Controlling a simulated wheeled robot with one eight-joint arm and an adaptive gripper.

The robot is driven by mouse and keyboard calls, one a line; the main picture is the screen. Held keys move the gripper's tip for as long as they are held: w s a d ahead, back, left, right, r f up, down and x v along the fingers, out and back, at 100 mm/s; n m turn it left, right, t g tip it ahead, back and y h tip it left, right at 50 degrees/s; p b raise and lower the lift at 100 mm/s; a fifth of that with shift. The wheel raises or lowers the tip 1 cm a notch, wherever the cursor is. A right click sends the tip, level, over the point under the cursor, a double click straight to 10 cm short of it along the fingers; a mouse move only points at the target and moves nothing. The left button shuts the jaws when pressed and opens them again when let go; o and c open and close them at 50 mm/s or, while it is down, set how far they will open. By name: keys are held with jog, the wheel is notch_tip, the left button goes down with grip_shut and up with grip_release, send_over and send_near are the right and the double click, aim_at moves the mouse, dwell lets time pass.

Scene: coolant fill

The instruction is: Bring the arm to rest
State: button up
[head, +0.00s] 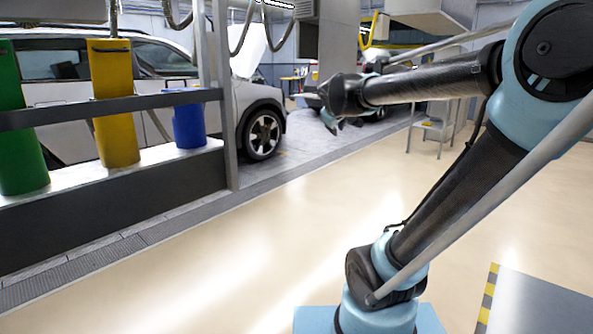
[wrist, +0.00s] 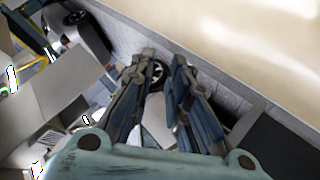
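My arm reaches up from its light-blue base at the lower right of the head view and bends back left at the elbow. My gripper (head: 331,124) hangs at the far end of the forearm, in the air over the floor. In the wrist view my gripper (wrist: 163,60) has its two dark fingers apart, with a clear gap between the tips. Nothing is held between them. A car wheel shows through the gap, well beyond the fingers.
A rack with a green (head: 20,135), a yellow (head: 113,105) and a blue container (head: 188,127) stands at left before a silver car (head: 261,105). A cart (head: 436,126) stands behind my arm. A platform (head: 540,305) lies lower right. The middle floor is clear.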

jog(key=s+d+f+m+g, duration=0.1)
jog(key=s+f+m+g, duration=0.1)
jog(key=s+f, duration=0.7)
jog(key=s+d+f+m+g+y, duration=0.1)
jog(key=s+d+f+m+g, duration=0.1)
jog(key=s+f, duration=0.7)
jog(key=s+d+f+m+g, duration=0.2)
jog(key=s+f+m+g, duration=0.1)
jog(key=s+f, duration=0.6)
jog(key=s+g, duration=0.1)
jog(key=s, duration=0.2)
jog(key=shift+s+d+g+y, duration=0.25)
jog(key=shift+s+g+y, duration=0.05)
jog(key=shift+s+g, duration=0.1)
jog(key=shift+a, duration=0.1)
